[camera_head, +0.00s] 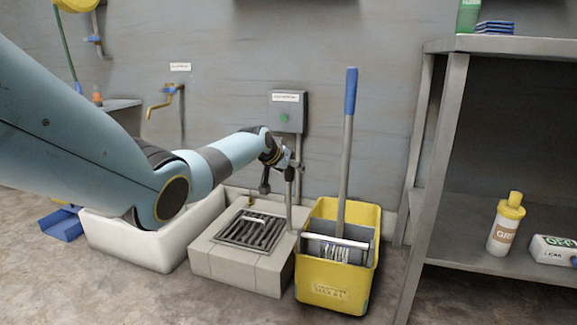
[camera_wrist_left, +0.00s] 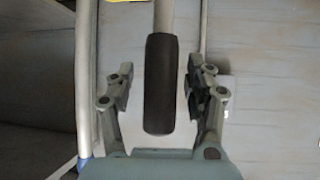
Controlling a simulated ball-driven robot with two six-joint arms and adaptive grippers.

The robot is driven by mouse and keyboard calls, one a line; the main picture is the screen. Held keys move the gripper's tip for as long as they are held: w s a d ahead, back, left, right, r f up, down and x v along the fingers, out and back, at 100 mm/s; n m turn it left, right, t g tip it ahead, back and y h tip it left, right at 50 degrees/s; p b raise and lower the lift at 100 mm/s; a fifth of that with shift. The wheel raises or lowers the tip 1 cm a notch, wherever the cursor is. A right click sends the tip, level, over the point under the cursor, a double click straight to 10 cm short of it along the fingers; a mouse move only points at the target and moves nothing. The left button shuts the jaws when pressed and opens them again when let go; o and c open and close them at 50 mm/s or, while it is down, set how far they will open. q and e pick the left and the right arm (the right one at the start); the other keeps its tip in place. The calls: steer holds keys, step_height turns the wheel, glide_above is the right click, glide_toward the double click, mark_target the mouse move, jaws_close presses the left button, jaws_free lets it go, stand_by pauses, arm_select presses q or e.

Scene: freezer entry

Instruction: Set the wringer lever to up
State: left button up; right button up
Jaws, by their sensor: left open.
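The yellow mop bucket (camera_head: 335,293) stands on the floor at the right of the drain, with a grey wringer (camera_head: 352,250) in its top. The wringer lever (camera_head: 290,208) is a thin grey rod standing near upright at the bucket's left side. Its dark grip (camera_wrist_left: 160,85) lies between the two fingers of my left gripper (camera_wrist_left: 160,88) in the left wrist view. The fingers are apart, with a gap showing on both sides of the grip. In the head view my left gripper (camera_head: 284,168) is at the rod's top and partly hides it. My right gripper is not in view.
A mop with a blue-topped handle (camera_head: 350,92) stands in the bucket, close right of the lever. A floor drain (camera_head: 252,231) and a white basin (camera_head: 135,255) are left. A metal shelf (camera_head: 470,205) stands right. A grey switch box (camera_head: 287,112) is on the wall behind.

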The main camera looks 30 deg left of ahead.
arm_select(q)
steer(key=v, duration=1.1)
steer(key=shift+s+r, duration=0.25)
steer(key=shift+s, duration=0.1)
